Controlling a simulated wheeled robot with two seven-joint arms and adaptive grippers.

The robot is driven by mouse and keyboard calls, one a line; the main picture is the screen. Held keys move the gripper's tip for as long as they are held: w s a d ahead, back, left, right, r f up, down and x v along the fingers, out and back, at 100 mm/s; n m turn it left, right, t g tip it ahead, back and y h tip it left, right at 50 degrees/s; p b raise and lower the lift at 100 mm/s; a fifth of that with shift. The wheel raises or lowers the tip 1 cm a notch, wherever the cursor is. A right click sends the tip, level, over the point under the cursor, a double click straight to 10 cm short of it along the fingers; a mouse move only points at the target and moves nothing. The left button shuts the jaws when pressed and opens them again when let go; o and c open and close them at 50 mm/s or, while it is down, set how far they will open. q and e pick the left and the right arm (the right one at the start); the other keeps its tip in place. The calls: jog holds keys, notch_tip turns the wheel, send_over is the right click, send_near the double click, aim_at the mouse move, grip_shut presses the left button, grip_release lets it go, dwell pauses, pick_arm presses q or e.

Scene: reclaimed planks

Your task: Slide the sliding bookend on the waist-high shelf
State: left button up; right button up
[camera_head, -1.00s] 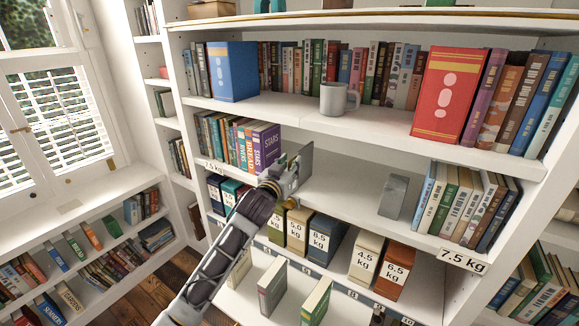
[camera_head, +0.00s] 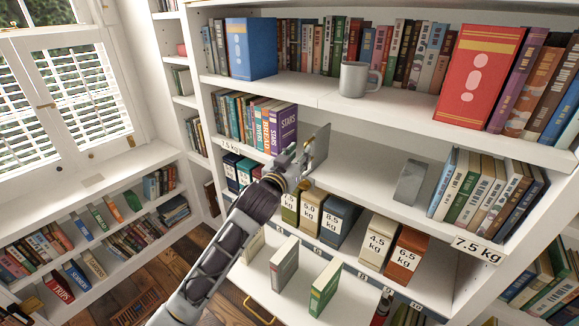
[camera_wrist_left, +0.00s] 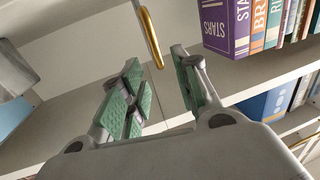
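The sliding bookend (camera_head: 318,148) is an upright grey plate on the waist-high shelf (camera_head: 350,176), just right of a row of books ending in purple STARS volumes (camera_head: 284,126). A gap separates it from these books. My left gripper (camera_head: 300,165) is at the plate's near edge and covers its lower front. In the left wrist view, my left gripper (camera_wrist_left: 155,95) has its green-padded fingers spread. A thin plate edge with a gold strip (camera_wrist_left: 151,38) runs up between them; I cannot tell whether either pad touches it. My right gripper is not in view.
A second grey block (camera_head: 410,182) stands on the same shelf beside the right-hand books (camera_head: 485,195); bare shelf lies between it and the bookend. Weight-marked boxes (camera_head: 340,222) stand on the shelf below. A mug (camera_head: 355,80) stands on the shelf above.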

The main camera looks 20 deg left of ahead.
pick_arm(q)
jog(key=s, duration=0.6)
jog(key=shift+a, duration=0.45)
